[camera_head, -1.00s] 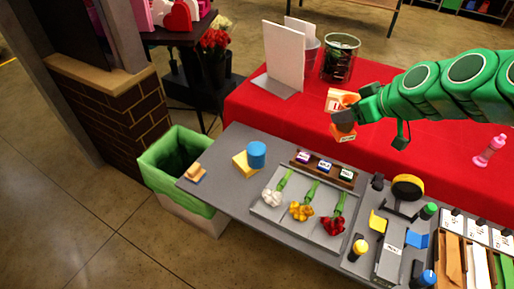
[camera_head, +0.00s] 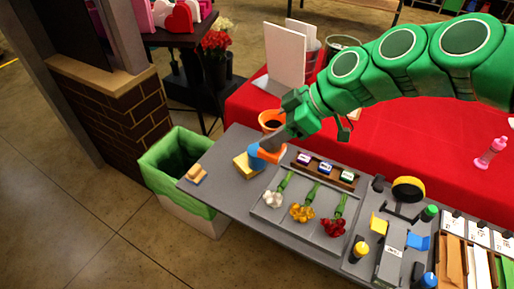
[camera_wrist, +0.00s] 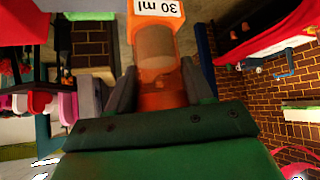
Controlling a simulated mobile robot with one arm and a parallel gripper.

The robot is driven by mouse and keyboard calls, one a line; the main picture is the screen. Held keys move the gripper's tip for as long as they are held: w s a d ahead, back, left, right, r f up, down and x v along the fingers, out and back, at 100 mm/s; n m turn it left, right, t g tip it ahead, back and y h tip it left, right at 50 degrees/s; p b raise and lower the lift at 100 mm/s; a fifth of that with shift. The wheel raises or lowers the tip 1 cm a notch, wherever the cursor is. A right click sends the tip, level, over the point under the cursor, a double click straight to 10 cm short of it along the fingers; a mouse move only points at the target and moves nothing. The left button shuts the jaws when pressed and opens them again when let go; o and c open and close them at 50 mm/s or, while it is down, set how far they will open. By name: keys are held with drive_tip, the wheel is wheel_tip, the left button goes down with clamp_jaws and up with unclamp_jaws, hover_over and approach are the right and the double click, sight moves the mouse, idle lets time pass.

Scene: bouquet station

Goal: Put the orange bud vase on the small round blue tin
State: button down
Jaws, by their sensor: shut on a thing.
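My gripper (camera_head: 272,143) is shut on the orange bud vase (camera_head: 271,116). The vase is roughly upright, with its flared rim above the fingers and its wider base below them. In the wrist view the vase (camera_wrist: 158,55) sits between the two fingers, with a white "30 ml" label at the top edge. The small round blue tin (camera_head: 255,163) stands on a yellow block (camera_head: 242,166) on the grey table. The vase's base overlaps the tin in the head view and hides much of it. I cannot tell whether they touch.
A grey tray (camera_head: 262,204) with white, yellow and red flowers lies right of the tin. A rack of small labelled jars (camera_head: 325,168) stands behind it. A green-lined bin (camera_head: 182,170) stands beyond the table's left edge.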

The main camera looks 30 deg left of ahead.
drive_tip(key=shift+w+a+f, duration=1.6)
drive_tip(key=shift+w+f, duration=0.1)
drive_tip(key=shift+f, duration=0.45)
drive_tip(key=shift+w+a+f, duration=1.65)
drive_tip(key=shift+f, duration=0.5)
drive_tip(key=shift+w+a+f, duration=1.6)
drive_tip(key=shift+w+f, duration=0.1)
drive_tip(key=shift+f, duration=0.45)
drive_tip(key=shift+f, duration=0.1)
drive_tip(key=shift+c, duration=2.3)
unclamp_jaws()
